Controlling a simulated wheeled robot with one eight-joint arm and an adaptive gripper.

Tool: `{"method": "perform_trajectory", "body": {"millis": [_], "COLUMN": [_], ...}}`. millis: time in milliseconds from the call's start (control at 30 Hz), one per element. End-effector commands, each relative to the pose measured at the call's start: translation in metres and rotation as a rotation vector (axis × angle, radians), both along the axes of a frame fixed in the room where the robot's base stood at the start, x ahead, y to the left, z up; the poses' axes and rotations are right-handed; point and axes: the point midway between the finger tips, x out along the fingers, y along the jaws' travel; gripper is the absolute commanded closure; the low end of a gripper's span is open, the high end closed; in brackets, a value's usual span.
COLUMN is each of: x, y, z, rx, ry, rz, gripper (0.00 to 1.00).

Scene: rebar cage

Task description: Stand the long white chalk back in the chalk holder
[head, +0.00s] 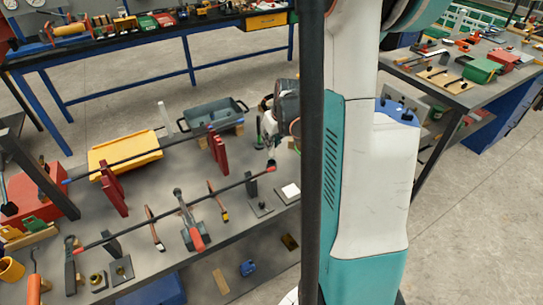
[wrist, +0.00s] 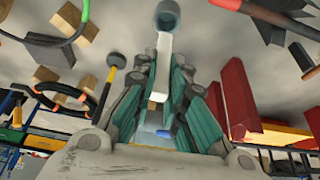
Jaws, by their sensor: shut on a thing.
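The long white chalk (wrist: 164,48) is between the teal-padded fingers of my gripper (wrist: 160,88) in the wrist view. My gripper is shut on it, and its far part sticks out past the fingertips. A round grey-teal cup, which looks like the chalk holder (wrist: 167,16), shows at the top of that view. The chalk's far end meets the cup in the picture; I cannot tell whether it is inside or only in front of it. In the head view my gripper (head: 270,150) is low over the right part of the table, and the holder cannot be made out there.
A dark rod with red ends (head: 160,210) runs across the table near my gripper. Red uprights (head: 219,154), a grey tray (head: 213,115) and a yellow tray (head: 125,151) stand farther left. A hammer (head: 189,220) lies in front. A dark post partly blocks the head view.

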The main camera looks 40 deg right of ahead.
Motion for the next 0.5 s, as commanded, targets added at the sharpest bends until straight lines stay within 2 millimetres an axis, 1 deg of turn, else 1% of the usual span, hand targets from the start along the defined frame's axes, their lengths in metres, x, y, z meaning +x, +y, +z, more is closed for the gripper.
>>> {"method": "perform_trajectory", "body": {"millis": [33, 267, 400, 500], "x": [0.000, 0.000, 0.000, 0.000], "y": [0.000, 0.000, 0.000, 0.000], "z": [-0.008, -0.021, -0.041, -0.052], "rx": [0.000, 0.000, 0.000, 0.000], "ry": [0.000, 0.000, 0.000, 0.000], "rz": [0.000, 0.000, 0.000, 0.000], "gripper": [1.00, 1.00, 1.00, 1.00]}}
